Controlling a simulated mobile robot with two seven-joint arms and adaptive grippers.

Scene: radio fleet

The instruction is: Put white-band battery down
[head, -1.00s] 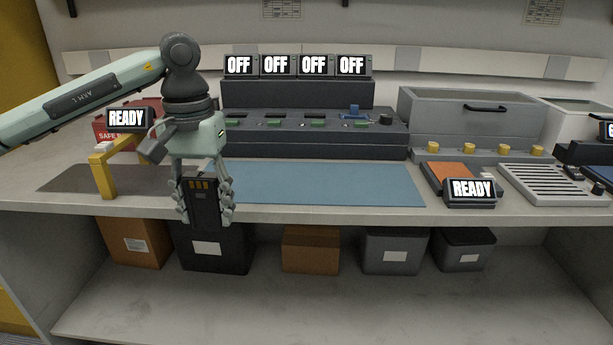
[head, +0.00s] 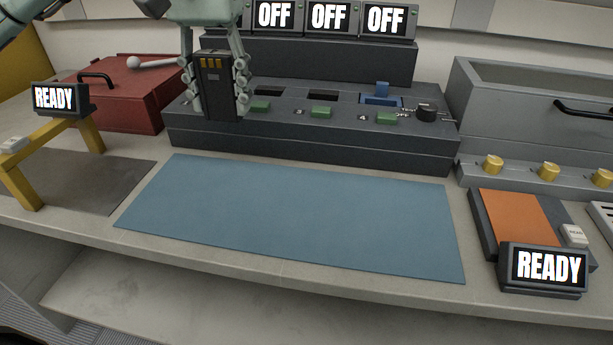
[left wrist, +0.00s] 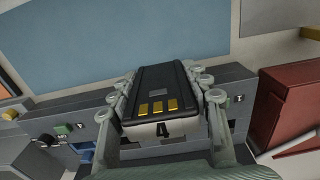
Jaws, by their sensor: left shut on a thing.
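The battery (head: 214,88) is a dark block with gold contacts. My left gripper (head: 218,104) is shut on it, its fingers on both sides, and holds it upright in front of the left end of the dark charger (head: 320,148). In the left wrist view the battery (left wrist: 160,88) lies between the fingers (left wrist: 163,98), with a pale end bearing a dark mark. Whether the battery touches the charger I cannot tell; it hides the charger's left end. My right gripper is out of view.
The blue mat (head: 290,215) on the bench is bare. A red box (head: 120,100) and a yellow stand (head: 85,135) with a READY display are at left. An orange-topped unit (head: 515,220) with a READY display (head: 545,268) is at right. Three OFF displays (head: 328,17) show above the charger.

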